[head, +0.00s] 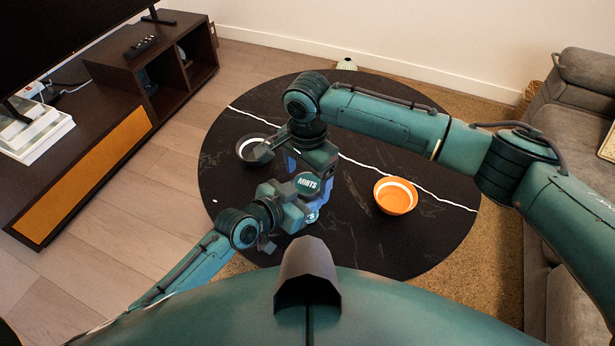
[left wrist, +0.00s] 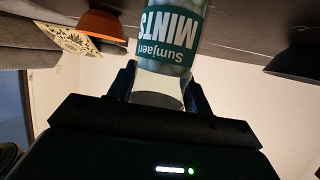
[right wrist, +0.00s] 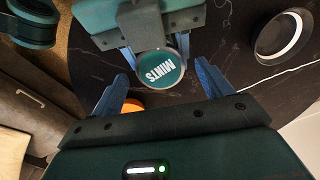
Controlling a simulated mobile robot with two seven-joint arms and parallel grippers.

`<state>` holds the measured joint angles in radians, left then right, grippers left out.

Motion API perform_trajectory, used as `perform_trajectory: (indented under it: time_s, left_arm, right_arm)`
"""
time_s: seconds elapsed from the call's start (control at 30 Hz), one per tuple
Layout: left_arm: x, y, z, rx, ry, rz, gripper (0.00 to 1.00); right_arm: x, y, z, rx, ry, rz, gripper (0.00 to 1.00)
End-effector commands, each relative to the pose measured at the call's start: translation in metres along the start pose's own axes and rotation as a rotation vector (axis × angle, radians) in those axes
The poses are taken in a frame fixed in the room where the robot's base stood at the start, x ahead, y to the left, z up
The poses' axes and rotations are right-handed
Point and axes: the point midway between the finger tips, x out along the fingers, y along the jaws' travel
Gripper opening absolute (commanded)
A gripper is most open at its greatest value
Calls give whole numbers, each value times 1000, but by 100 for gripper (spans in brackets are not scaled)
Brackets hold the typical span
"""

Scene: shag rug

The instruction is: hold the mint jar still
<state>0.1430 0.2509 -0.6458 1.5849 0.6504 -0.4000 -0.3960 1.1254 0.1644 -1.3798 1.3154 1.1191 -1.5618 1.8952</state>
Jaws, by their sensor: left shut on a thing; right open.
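The mint jar (head: 307,184) has a teal lid marked MINTS and stands over the black round table. My left gripper (head: 297,208) is shut on the mint jar from the near side; the left wrist view shows the jar's clear body and teal label (left wrist: 170,38) between the fingers. My right gripper (head: 293,164) is open just above and behind the jar. In the right wrist view the jar's lid (right wrist: 161,73) lies in line with the gap between the right gripper's open fingers (right wrist: 163,82). I cannot tell if the jar's base touches the table.
An orange bowl (head: 395,198) stands on the black table (head: 430,235) to the right. A dark bowl (head: 252,150) stands at the left, close to my right gripper. A TV cabinet (head: 110,130) is at the far left and a grey sofa (head: 570,120) at the right.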

Motion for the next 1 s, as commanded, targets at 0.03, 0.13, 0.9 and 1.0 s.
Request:
perform_trajectory:
  time_s: [0.03, 0.13, 0.9, 1.0]
  left_arm:
    - [0, 0, 0, 1, -1, -1, 0]
    - [0, 0, 0, 1, -1, -1, 0]
    - [0, 0, 0, 1, -1, -1, 0]
    - [0, 0, 0, 1, -1, -1, 0]
  right_arm:
    - [-8, 0, 0, 0, 1, -2, 78]
    - [-21, 0, 0, -1, 1, -2, 78]
    - [-19, 1, 0, 2, 2, 4, 75]
    - [-4, 1, 0, 2, 2, 3, 75]
